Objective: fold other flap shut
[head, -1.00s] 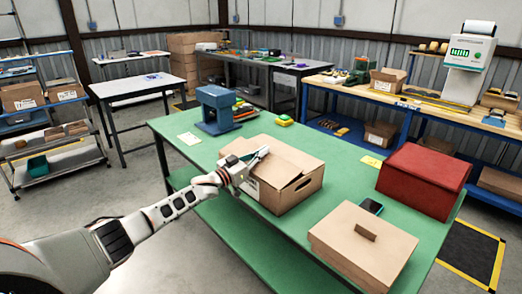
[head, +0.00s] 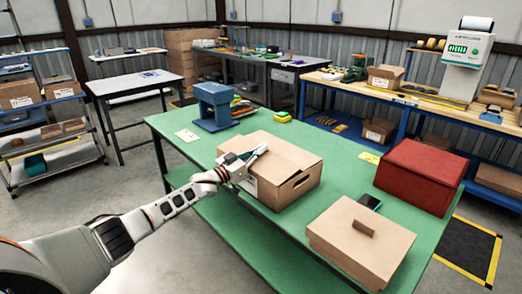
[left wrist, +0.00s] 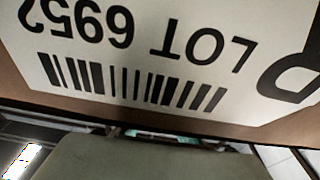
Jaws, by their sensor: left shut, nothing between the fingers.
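The brown carton (head: 292,190) sits on the green table. Its top flaps (head: 290,158) lie nearly flat, with a dark hand hole in the right-hand side wall. My left gripper (head: 258,153) is shut and empty, at the carton's left top edge, with its fingertips over the flaps. Whether the fingertips touch cardboard is unclear. The left wrist view shows the carton's white label (left wrist: 130,60), upside down and very close, with a barcode and "LOT" text. The far side of the carton is hidden. My right gripper is out of view.
On the green table (head: 255,232) stand a blue press-like device (head: 213,105), a red box (head: 418,175) and a lidded tan box (head: 360,240) with a dark phone-like object (head: 369,201) behind it. Yellow notes lie nearby. The table's left front is free.

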